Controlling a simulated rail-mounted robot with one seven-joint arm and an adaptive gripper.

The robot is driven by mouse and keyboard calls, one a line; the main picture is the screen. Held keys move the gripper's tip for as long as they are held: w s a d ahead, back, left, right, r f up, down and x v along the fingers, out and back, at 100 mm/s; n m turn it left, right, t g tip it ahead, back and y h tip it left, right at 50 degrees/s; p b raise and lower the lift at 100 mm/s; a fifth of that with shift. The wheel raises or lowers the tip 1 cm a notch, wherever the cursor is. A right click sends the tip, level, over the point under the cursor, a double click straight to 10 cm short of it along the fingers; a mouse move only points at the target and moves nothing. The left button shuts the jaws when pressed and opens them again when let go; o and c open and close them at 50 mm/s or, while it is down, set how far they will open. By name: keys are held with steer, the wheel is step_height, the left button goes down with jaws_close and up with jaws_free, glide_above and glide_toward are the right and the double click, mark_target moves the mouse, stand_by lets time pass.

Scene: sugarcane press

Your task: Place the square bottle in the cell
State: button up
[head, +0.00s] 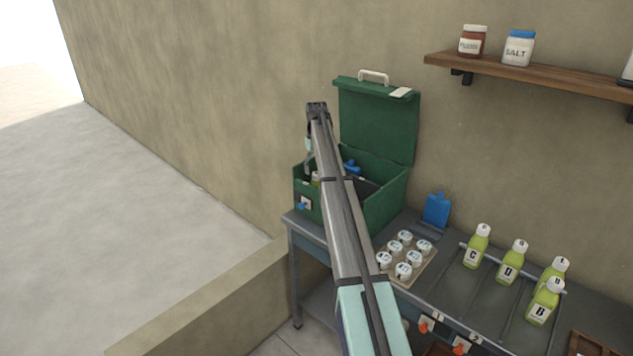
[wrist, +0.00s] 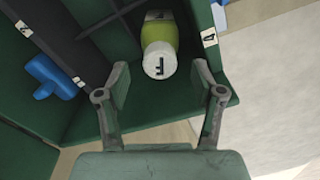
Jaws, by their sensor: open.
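A yellow-green bottle with a white cap marked F (wrist: 160,62) is inside the green box (wrist: 118,165), in a compartment beside the label 4. In the wrist view my gripper (wrist: 160,80) is open, with one finger on each side of the cap and visible gaps to both. The bottle's lower body is partly hidden by its cap, so I cannot tell whether it is square. In the head view a small part of a bottle (head: 315,178) shows in the green box (head: 385,210), beside my gripper (head: 308,165), which reaches down at the box's left end.
The box's green lid (head: 378,125) stands open behind it. A blue-handled piece (wrist: 52,78) lies in the box beside dark dividers. On the bench are a tray of white-capped jars (head: 425,268) and several yellow-green bottles (head: 510,262). A shelf (head: 540,75) hangs above.

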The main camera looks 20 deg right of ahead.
steer(key=shift+r, duration=1.5)
